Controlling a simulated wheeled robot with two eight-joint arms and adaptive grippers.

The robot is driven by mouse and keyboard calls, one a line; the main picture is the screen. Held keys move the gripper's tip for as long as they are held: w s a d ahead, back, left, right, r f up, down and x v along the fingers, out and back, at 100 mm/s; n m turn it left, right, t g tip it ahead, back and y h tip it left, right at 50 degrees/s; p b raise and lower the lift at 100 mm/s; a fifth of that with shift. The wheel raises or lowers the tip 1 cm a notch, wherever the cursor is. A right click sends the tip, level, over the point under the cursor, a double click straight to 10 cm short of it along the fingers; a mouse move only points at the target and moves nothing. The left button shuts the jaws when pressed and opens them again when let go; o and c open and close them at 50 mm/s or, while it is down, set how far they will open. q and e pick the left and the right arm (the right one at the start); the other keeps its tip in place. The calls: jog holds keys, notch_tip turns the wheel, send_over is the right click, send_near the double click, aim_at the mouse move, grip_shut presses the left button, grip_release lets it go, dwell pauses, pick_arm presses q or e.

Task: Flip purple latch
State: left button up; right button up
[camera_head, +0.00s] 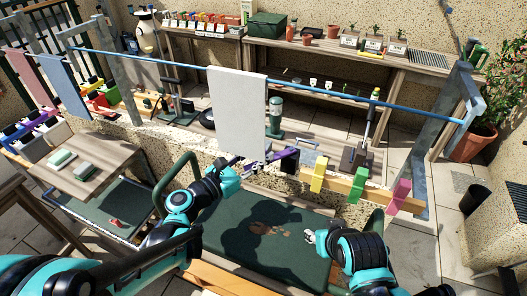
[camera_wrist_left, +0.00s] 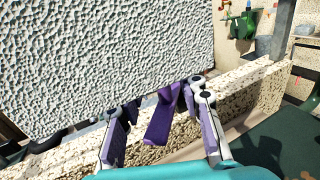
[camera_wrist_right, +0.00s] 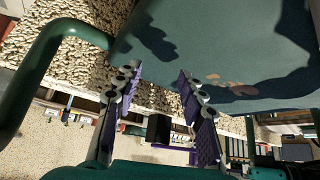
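The purple latch (camera_head: 284,158) sits at the left end of a row of coloured latches on a wooden bar, just right of the hanging white towel's lower edge. It also shows in the left wrist view (camera_wrist_left: 163,115), hanging between the fingers of my left gripper (camera_wrist_left: 160,128). Those fingers are apart, one on each side of the latch, with a gap visible. In the head view my left gripper (camera_head: 250,164) is beside the latch, under the towel. My right gripper (camera_wrist_right: 158,90) is open and empty, low over the dark green padded surface.
The white towel (camera_head: 238,112) hangs from a blue rail (camera_head: 150,62) close above my left gripper. Yellow (camera_head: 318,177), green (camera_head: 357,185) and pink (camera_head: 398,196) latches stand to the right. A speckled low wall runs behind. A dark green bench (camera_head: 262,262) lies in front.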

pick_arm(q)
jog(key=v, duration=1)
